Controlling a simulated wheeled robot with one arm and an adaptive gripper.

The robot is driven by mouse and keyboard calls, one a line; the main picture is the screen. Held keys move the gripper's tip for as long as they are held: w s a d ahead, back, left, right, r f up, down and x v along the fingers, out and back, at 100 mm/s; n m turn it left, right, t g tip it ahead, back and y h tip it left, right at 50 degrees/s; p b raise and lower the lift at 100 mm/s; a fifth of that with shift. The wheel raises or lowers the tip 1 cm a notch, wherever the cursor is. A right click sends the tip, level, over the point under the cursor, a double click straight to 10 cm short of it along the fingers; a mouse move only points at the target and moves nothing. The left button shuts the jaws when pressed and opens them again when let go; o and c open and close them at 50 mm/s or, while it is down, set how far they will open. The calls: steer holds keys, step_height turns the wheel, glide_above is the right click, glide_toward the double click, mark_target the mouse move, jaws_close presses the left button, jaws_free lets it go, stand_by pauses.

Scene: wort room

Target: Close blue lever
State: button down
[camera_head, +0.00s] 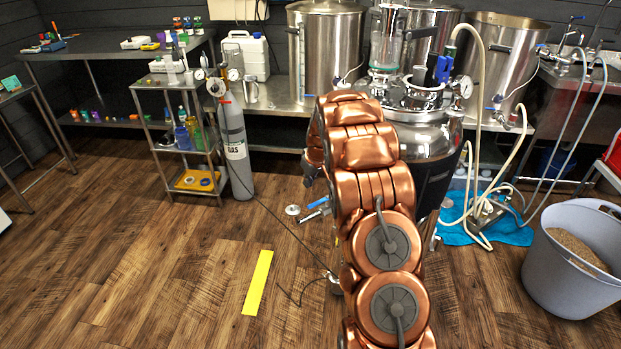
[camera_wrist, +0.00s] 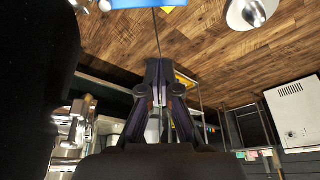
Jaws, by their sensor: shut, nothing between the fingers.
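A blue lever (camera_head: 318,203) shows in the head view just left of my arm, low by the foot of the steel vessel (camera_head: 420,130). A blue piece (camera_wrist: 136,3), likely the same lever, is cut off by the top edge of the wrist view. My gripper (camera_wrist: 158,72) shows in the wrist view with its dark fingers together and nothing between them. The blue piece lies beyond the fingertips, with a visible gap in the picture.
A round metal piece (camera_head: 292,210) lies beside the lever. A grey gas cylinder (camera_head: 236,145) and steel shelf cart (camera_head: 177,130) stand left. A blue mat (camera_head: 515,233) with hoses and a grain bucket (camera_head: 573,265) are right.

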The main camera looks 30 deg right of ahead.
mark_target(319, 203)
step_height(319, 203, down, 6)
steer(key=s+p, duration=0.1)
steer(key=s, duration=0.1)
steer(key=shift+r, duration=0.2)
stand_by(0.6)
steer(key=shift+a+f+b, duration=0.1)
steer(key=shift+b, duration=0.45)
